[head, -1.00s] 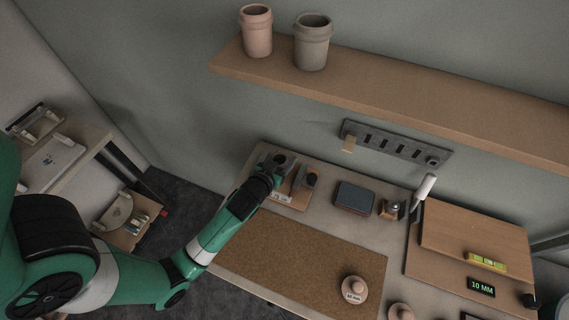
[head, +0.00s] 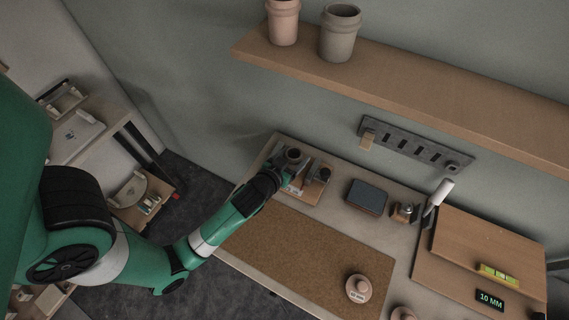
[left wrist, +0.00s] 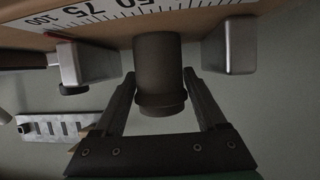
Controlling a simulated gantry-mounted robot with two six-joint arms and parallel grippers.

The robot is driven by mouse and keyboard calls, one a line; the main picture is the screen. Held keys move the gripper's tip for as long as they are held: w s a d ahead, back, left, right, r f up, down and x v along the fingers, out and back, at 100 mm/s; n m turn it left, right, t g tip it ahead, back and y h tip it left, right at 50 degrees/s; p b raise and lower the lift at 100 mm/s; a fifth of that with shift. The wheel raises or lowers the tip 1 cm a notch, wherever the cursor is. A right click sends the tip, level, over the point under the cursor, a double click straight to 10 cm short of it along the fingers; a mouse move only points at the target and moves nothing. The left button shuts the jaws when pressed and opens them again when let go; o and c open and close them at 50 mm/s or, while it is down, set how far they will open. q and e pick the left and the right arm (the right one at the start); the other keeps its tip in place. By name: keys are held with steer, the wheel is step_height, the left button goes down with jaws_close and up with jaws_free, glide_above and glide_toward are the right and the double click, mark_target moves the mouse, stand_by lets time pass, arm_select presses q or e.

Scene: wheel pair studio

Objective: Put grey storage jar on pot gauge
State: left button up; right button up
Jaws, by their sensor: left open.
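A dark grey jar with a wider collar stands upright on the pot gauge (head: 310,194), at its back left in the head view; the jar (head: 293,155) also shows in the left wrist view (left wrist: 160,72). There the gauge appears upside down, with its printed scale (left wrist: 108,14) and a metal block on each side of the jar. My left gripper (head: 281,167) is open, its fingers either side of the jar; in the left wrist view (left wrist: 160,78) gaps show beside the collar. My right gripper is not in view.
A larger grey jar (head: 339,36) and a pink jar (head: 283,22) stand on the wall shelf (head: 400,88). On the bench are a cork mat (head: 300,255), a dark blue box (head: 367,197) and a wooden board (head: 480,245). A slotted rail (head: 415,145) hangs on the wall.

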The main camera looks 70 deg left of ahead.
arm_select(q)
steer(key=v, duration=0.9)
steer(key=shift+s+d, duration=0.15)
steer(key=shift+s, duration=0.1)
